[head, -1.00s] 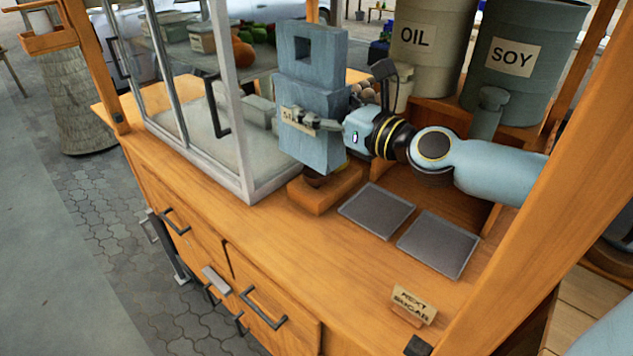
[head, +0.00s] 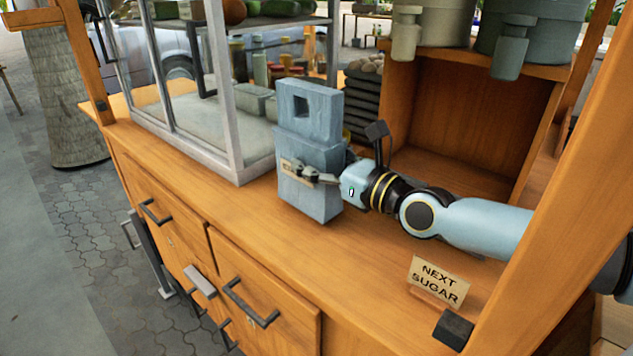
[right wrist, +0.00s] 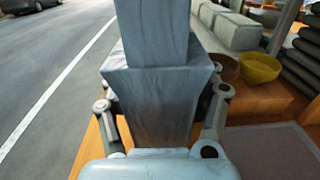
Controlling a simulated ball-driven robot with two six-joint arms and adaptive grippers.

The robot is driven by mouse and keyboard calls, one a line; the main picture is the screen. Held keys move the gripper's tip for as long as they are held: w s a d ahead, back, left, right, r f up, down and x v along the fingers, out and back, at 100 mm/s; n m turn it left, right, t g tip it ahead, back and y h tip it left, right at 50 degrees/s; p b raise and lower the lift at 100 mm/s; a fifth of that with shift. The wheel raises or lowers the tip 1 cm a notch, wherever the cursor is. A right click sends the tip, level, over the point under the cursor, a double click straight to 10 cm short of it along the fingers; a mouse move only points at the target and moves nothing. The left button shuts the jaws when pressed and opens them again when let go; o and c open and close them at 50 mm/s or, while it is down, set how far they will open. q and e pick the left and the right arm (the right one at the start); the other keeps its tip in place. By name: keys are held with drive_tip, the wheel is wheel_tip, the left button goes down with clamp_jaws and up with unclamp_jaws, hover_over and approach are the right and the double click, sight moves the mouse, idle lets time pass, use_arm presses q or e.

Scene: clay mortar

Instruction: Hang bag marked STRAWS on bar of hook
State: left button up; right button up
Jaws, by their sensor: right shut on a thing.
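The bag is blue-grey, with a square hole through its flat upper part (head: 312,145). It is upright in the head view, with a pale label (head: 294,170) on its front. My right gripper (head: 312,178) is shut on the bag and covers much of the label, so the word cannot be read. In the right wrist view the bag (right wrist: 152,105) stands between the two fingers. I cannot tell whether its bottom touches the counter. I cannot make out the hook and its bar for certain. My left gripper is not in view.
A glass case (head: 235,120) stands left of the bag. An open wooden shelf box (head: 470,120) stands behind my right arm. A NEXT SUGAR sign (head: 440,283) stands at the counter's front right. Drawers with handles (head: 250,303) line the counter's front. A yellow bowl (right wrist: 261,68) shows in the right wrist view.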

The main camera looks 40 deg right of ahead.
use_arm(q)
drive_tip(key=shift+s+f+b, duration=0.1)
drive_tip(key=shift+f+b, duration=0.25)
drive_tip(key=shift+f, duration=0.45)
use_arm(e)
drive_tip(key=shift+f, duration=0.9)
drive_tip(key=shift+f+b, duration=0.3)
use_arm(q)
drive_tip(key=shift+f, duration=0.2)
use_arm(e)
drive_tip(key=o, duration=1.5)
drive_tip(key=shift+c, duration=0.2)
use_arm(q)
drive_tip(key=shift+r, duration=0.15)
use_arm(e)
drive_tip(key=shift+r, duration=0.1)
drive_tip(key=s+p, duration=0.1)
drive_tip(key=s, duration=0.7)
use_arm(q)
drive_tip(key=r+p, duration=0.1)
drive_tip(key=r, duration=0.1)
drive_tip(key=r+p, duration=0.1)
drive_tip(key=p, duration=0.1)
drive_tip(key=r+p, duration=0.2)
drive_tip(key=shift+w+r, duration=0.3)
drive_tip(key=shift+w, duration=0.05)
use_arm(e)
wheel_tip(320, 180, up, 8)
drive_tip(key=shift+w+d, duration=0.2)
drive_tip(key=shift+w, duration=0.05)
